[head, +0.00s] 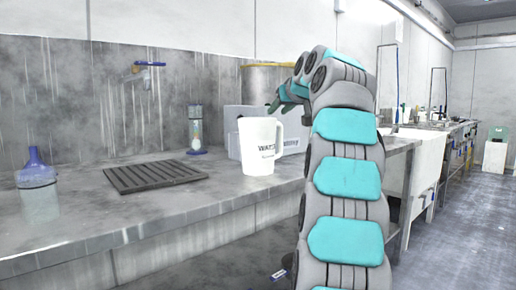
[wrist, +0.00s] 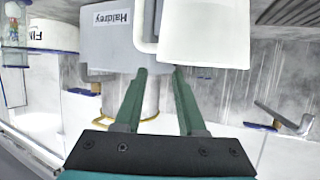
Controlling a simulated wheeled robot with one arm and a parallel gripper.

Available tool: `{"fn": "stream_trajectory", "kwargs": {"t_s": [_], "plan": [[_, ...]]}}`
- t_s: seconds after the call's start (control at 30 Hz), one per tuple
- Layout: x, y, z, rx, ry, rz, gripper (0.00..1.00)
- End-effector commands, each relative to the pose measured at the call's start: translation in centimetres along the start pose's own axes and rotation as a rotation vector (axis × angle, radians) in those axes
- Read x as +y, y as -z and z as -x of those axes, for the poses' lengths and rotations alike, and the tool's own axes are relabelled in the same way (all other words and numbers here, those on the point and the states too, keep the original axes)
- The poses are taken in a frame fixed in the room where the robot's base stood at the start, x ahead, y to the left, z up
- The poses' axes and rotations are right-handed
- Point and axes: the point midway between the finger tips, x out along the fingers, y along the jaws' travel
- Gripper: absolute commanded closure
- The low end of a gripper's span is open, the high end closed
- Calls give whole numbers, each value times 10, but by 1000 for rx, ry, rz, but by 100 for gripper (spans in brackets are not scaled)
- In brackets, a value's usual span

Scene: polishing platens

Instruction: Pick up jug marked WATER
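A white jug (head: 259,148) with dark lettering that starts "WAT" stands upright on the grey bench, its handle on the right side. In the wrist view the white jug (wrist: 207,35) is at the top, cut off by the frame edge, with its handle to the left. My gripper (head: 279,101) is above and slightly right of the jug in the head view. In the wrist view my gripper (wrist: 159,72) has its two green fingers spread, with nothing held between them. The fingertips appear close to the jug's handle side; contact cannot be told.
A grey box (wrist: 108,38) labelled "Haldrey" stands beside the jug. A yellow-rimmed drum (head: 267,78) is behind it. Left on the bench are a dark drain grid (head: 150,175), a blue-topped cylinder (head: 196,130) and a bluish flask (head: 36,171). The bench front is clear.

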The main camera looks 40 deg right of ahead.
Motion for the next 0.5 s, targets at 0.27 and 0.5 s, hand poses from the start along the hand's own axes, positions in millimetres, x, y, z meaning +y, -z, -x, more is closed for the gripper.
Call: {"fn": "stream_trajectory", "kwargs": {"t_s": [0.27, 0.5], "plan": [[1, -11, -38, -4, -1, 1, 61], [0, -10, -45, -1, 1, 1, 61]]}}
